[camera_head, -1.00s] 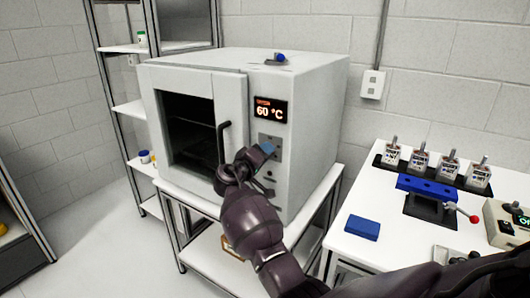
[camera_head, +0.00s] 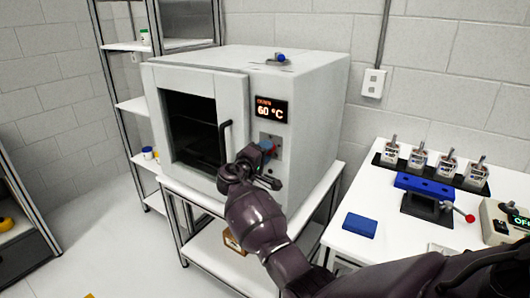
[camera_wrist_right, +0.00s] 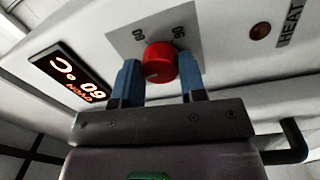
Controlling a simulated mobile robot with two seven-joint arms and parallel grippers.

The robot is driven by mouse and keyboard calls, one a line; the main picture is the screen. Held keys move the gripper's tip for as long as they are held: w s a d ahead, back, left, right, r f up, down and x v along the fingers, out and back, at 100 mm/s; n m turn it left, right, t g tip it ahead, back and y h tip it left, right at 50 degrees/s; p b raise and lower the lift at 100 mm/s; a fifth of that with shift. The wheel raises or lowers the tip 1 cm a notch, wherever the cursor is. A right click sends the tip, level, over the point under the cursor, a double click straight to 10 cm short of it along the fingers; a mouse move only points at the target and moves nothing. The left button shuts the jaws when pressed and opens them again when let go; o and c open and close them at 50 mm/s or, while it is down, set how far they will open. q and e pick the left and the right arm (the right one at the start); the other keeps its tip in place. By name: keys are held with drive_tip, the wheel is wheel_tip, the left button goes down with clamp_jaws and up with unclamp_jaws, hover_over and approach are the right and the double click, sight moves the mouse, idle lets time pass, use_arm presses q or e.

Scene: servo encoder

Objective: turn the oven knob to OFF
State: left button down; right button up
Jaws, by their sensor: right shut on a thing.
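The white oven (camera_head: 300,75) stands on a white table, with its display (camera_head: 271,110) reading 60 °C. The red knob (camera_wrist_right: 160,62) is on a grey dial plate below the display. My right gripper (camera_wrist_right: 160,78) has a blue finger on each side of the knob and is shut on it. In the head view my right gripper (camera_head: 266,152) is at the oven's control panel and its wrist partly covers the knob area. The wrist view shows the dial plate (camera_wrist_right: 126,40) with numbers; an OFF mark is not readable. My left gripper is not in view.
The oven's door handle (camera_head: 224,145) is just left of my right gripper. A dark red indicator (camera_wrist_right: 259,31) beside the word HEAT is on the panel. A white bench at right holds a blue block (camera_head: 359,225) and a blue fixture (camera_head: 425,186).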

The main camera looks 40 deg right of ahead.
drive_tip(key=o, duration=0.9)
drive_tip(key=shift+a, duration=0.1)
drive_tip(key=v, duration=1)
drive_tip(key=shift+s+a, duration=0.2)
drive_tip(key=shift+a, duration=0.1)
drive_tip(key=shift+w, duration=0.1)
